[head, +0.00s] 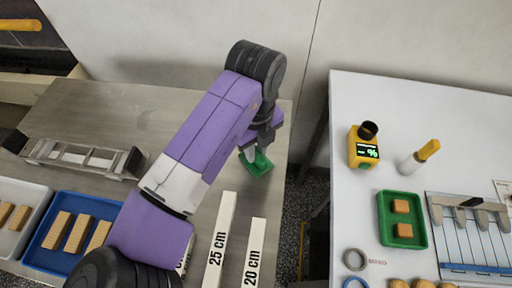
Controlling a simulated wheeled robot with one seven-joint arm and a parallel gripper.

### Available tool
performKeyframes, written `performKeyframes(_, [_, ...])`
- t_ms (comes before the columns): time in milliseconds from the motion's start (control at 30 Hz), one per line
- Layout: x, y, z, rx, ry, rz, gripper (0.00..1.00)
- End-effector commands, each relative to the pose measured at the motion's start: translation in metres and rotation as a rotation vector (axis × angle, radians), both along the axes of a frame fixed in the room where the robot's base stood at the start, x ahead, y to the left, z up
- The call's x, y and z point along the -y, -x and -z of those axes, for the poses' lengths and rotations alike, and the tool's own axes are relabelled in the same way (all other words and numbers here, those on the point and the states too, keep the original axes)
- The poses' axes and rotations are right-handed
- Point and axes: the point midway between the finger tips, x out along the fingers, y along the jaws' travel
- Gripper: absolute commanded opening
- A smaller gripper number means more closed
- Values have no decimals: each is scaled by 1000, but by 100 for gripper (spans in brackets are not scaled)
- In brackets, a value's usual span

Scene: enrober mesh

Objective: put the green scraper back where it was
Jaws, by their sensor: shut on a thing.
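The green scraper (259,165) is near the right edge of the steel table (150,112), towards the back. My gripper (249,153) points down over it and is shut on it. My purple and white arm reaches up from the bottom left and covers part of the table. The part of the scraper between the fingers is hidden. I cannot tell whether the scraper touches the table or hangs just above it.
Bars marked 25 cm (219,245) and 20 cm (255,255) lie in front. A metal frame (82,158), blue tray (38,252) and white tray (8,188) are left. Across a floor gap, a white table (400,100) holds a yellow meter (362,148) and green tray (383,213).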

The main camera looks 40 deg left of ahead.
Motion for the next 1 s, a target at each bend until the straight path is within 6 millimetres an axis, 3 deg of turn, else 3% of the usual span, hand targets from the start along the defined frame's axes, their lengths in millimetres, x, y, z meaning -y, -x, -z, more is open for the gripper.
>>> performKeyframes(100, [0,0,3,0,0,0,0])
performKeyframes(133, [0,0,3,0,0,0,23])
performKeyframes(233, [0,0,2,0,0,0,43])
performKeyframes(667, [0,0,-5,0,0,0,43])
performKeyframes(1000, [0,-1,-67,2,-3,1,43])
